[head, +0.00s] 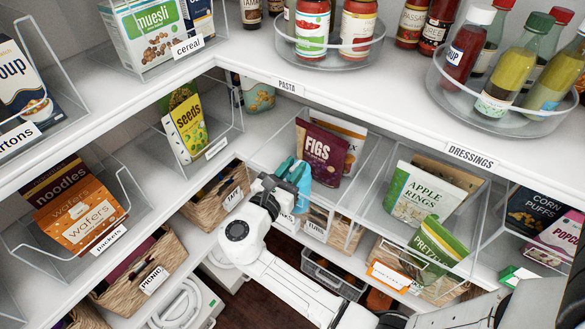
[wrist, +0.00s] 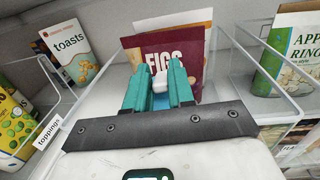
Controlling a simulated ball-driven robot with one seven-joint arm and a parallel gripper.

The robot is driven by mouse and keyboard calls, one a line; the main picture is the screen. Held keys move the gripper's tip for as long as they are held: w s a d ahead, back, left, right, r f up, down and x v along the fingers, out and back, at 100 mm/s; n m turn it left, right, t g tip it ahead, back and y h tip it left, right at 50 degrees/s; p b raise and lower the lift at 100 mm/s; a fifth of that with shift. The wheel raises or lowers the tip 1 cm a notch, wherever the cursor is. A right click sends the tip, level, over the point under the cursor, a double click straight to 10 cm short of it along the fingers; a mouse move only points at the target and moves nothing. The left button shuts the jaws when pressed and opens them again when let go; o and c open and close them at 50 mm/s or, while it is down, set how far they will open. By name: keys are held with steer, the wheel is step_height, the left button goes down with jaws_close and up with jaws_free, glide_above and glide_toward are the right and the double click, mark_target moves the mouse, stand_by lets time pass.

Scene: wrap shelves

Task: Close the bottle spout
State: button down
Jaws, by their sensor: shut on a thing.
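The bottle is blue with a small white top, its spout end, and stands in front of the FIGS bag. Its blue body (head: 302,198) shows beside my gripper in the head view. My gripper (head: 292,168) has teal fingers and reaches in from below. In the wrist view my gripper (wrist: 157,78) has one finger on each side of the bottle's white top (wrist: 160,82) and is shut on the bottle. Blue shows below the white part. The fingers and wrist hide most of the bottle, and I cannot tell whether the spout is open or closed.
The FIGS bag (head: 321,150) stands close behind the bottle in a clear bin, whose wall (wrist: 250,75) rises at right. The APPLE RINGS bag (head: 421,195) and a pretzels bag (head: 436,240) are to the right. Wicker baskets (head: 215,195) sit lower left. A shelf with jars overhangs.

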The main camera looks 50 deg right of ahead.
steer(key=shift+f+h+b, duration=0.3)
steer(key=shift+f+b, duration=0.05)
steer(key=shift+b, duration=0.2)
steer(key=shift+a+h, duration=0.1)
steer(key=shift+h, duration=0.3)
steer(key=c, duration=1)
jaws_free()
steer(key=shift+c, duration=0.2)
steer(key=shift+a, duration=0.1)
steer(key=s+a+f+b, duration=0.1)
steer(key=a+b, duration=0.2)
steer(key=a, duration=0.7)
steer(key=shift+s+a, duration=0.15)
steer(key=shift+a, duration=0.1)
